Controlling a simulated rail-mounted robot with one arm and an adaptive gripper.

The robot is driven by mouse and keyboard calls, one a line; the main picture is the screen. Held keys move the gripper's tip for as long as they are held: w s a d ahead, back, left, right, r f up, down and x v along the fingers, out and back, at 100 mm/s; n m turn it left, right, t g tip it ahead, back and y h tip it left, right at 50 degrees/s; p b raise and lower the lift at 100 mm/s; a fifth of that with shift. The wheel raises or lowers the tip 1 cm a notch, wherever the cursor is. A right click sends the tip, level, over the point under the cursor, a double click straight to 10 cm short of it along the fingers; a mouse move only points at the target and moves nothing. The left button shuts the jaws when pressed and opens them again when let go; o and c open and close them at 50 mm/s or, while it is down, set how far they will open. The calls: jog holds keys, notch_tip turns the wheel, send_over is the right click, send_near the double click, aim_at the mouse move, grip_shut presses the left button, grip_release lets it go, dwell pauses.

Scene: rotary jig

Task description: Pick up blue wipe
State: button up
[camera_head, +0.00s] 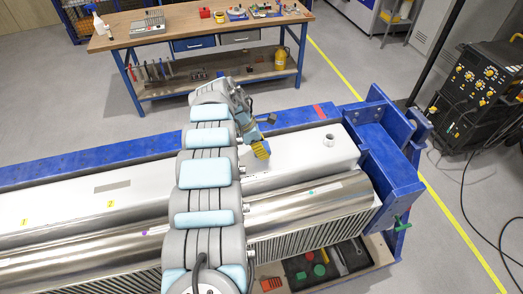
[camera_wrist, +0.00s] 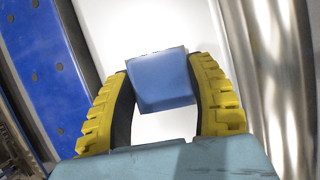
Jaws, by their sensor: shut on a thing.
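The blue wipe (camera_wrist: 160,80) is a small blue block-like pad in the wrist view. It sits between the two yellow ridged fingers of my gripper (camera_wrist: 165,95), which are shut on it. In the head view my gripper (camera_head: 259,149) points down over the white box-shaped part of the jig, right of my arm. The wipe cannot be made out in the head view. I cannot tell whether the wipe still touches the white surface below it.
The jig has a white top face (camera_head: 300,150), a shiny metal cylinder (camera_head: 310,200) in front and a blue end frame (camera_head: 390,160) at right. A short stub (camera_head: 328,140) rises from the white face. A workbench (camera_head: 200,31) stands behind; a black welding unit (camera_head: 480,95) is at right.

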jog(key=shift+s+a+r, duration=0.2)
jog(key=shift+r, duration=0.5)
jog(key=shift+s+a+r, duration=0.5)
jog(key=shift+r, duration=0.05)
jog(key=shift+s+a+r+b, duration=0.25)
jog(key=shift+s+a+r, duration=0.05)
jog(key=shift+r, duration=0.2)
jog(key=shift+s+a+r+b, duration=0.25)
jog(key=shift+r, duration=0.25)
jog(key=s+a+r+p, duration=0.6)
jog(key=s+a+p, duration=0.1)
jog(key=p, duration=0.1)
jog(key=shift+s+p, duration=0.35)
jog(key=shift+p, duration=0.05)
